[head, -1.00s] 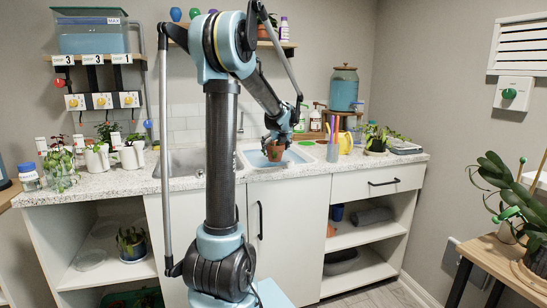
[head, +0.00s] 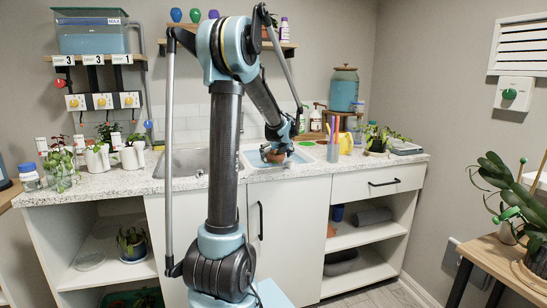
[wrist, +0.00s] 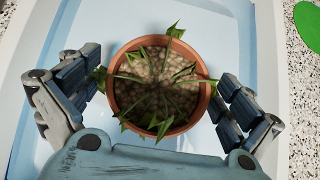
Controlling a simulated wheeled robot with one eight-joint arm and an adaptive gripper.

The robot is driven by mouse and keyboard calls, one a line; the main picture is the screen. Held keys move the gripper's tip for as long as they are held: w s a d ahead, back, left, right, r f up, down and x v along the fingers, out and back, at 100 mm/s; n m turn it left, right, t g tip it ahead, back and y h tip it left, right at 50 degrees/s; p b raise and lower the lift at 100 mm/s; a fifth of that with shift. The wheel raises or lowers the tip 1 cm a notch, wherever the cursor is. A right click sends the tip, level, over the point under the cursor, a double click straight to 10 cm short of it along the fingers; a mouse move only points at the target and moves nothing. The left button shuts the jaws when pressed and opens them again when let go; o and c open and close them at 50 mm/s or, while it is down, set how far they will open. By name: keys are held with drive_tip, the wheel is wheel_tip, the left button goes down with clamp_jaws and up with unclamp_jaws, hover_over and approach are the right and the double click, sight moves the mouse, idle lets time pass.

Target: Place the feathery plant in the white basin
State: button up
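A small plant with thin, spiky green leaves (wrist: 150,105) grows in a round terracotta pot (wrist: 115,105) on brown pebbly soil. In the head view, the pot (head: 272,157) is down inside the white basin (head: 290,165), partly hidden by my gripper (head: 277,140). The basin also shows around the pot in the wrist view (wrist: 215,30). There, my gripper's (wrist: 158,90) fingers stand on both sides of the pot, with narrow gaps between them and its rim. The gripper looks open around the pot. The pot's underside is hidden.
A steel sink (head: 185,162) is left of the basin. A cup with tall sticks (head: 333,150), a yellow watering can (head: 346,143) and potted plants stand to the right. A green disc (wrist: 308,25) lies beside the basin.

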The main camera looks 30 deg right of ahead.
drive_tip(key=v, duration=1.2)
drive_tip(key=shift+r, duration=0.15)
idle(0.6)
